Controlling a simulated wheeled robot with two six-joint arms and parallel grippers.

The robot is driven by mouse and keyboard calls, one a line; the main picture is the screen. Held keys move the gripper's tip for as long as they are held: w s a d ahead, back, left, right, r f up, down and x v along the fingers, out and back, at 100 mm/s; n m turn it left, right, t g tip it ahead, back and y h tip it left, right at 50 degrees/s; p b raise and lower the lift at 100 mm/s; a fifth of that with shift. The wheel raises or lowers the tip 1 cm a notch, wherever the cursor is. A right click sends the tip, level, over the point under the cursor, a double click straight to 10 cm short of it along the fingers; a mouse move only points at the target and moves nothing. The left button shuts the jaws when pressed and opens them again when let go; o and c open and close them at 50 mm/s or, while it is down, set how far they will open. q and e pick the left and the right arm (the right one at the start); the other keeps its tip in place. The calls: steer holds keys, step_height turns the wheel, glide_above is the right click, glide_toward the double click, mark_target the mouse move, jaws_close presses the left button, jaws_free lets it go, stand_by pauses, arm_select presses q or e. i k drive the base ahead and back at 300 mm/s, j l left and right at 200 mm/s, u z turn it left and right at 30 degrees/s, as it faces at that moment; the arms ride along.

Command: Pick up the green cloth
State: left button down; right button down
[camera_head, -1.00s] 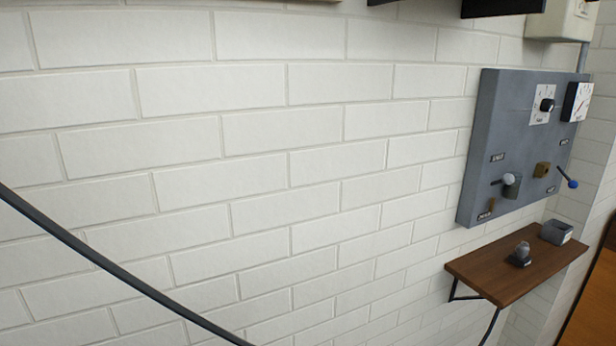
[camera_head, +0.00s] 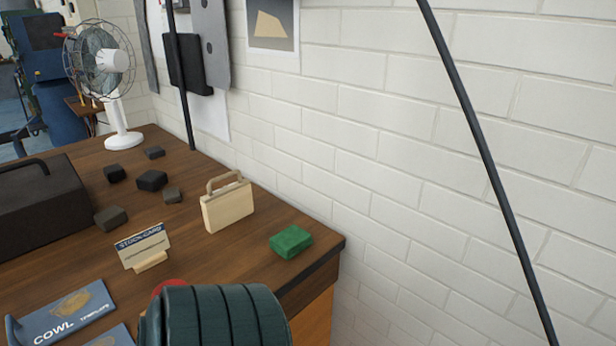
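The green cloth (camera_head: 291,241) is a small folded block. It lies on the wooden table (camera_head: 150,288) near its right corner, close to the white brick wall. Nothing touches it. Neither of my grippers shows in the head view.
A wooden block with a handle (camera_head: 228,204) stands left of the cloth, with a stock card (camera_head: 143,247) in front. A dark ribbed object (camera_head: 215,318) fills the bottom foreground. Several dark lumps, a black box (camera_head: 38,205) and a white fan (camera_head: 117,90) are farther left. A dark cable (camera_head: 490,165) crosses the right side.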

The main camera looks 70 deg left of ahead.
mark_target(287, 244)
steer(key=l+u, duration=0.15)
steer(key=u, duration=0.2)
steer(key=l+u, duration=0.1)
steer(key=u, duration=0.25)
steer(key=k+l+u, duration=0.1)
steer(key=u, duration=0.3)
steer(key=i+j+u, duration=0.15)
steer(key=u, duration=0.25)
steer(key=i+j+u, duration=0.1)
steer(key=u, duration=0.25)
steer(key=i+u, duration=0.2)
steer(key=u, duration=0.2)
